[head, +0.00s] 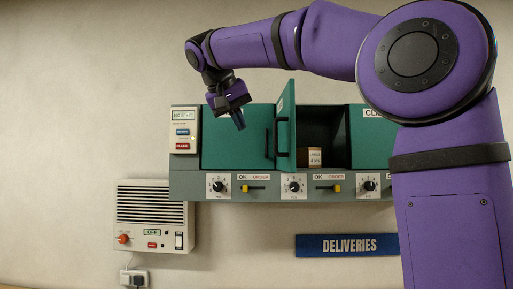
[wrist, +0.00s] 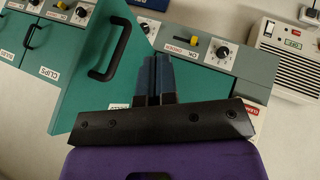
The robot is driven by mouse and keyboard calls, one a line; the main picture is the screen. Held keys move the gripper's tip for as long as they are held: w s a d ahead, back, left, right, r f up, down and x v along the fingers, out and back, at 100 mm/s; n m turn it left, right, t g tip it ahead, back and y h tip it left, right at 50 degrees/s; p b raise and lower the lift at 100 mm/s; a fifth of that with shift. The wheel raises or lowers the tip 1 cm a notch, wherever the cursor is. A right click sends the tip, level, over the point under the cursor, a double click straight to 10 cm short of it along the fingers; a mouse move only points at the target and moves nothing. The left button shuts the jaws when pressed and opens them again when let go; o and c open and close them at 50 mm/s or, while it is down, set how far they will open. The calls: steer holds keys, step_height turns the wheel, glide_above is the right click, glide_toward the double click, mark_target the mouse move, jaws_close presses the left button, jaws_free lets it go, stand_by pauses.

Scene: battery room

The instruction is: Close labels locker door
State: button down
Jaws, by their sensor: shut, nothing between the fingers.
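The green labels locker door (head: 286,105) stands open, jutting out from the front of the locker row beside a dark open compartment (head: 325,128). A small box (head: 314,156) sits inside. In the wrist view the open door (wrist: 85,85) fills the left side, with a black handle (wrist: 110,45); its white label is partly hidden by my gripper and I cannot read it fully. My gripper (head: 239,122) is shut and empty, left of the open door and in front of the left closed door. Its fingers (wrist: 157,77) show just right of the open door in the wrist view.
A closed green door (head: 230,135) is on the left and another (head: 370,140) on the right, partly behind my arm. A ledge with knobs and yellow sliders (head: 253,188) runs below. A control panel (head: 184,130) and a wall unit (head: 154,215) are at left.

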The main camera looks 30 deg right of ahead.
mark_target(277, 131)
steer(key=w+d+f, duration=0.1)
steer(key=d+f, duration=0.5)
steer(key=d, duration=0.3)
steer(key=shift+w+f, duration=0.15)
steer(key=shift+w, duration=0.1)
stand_by(0.4)
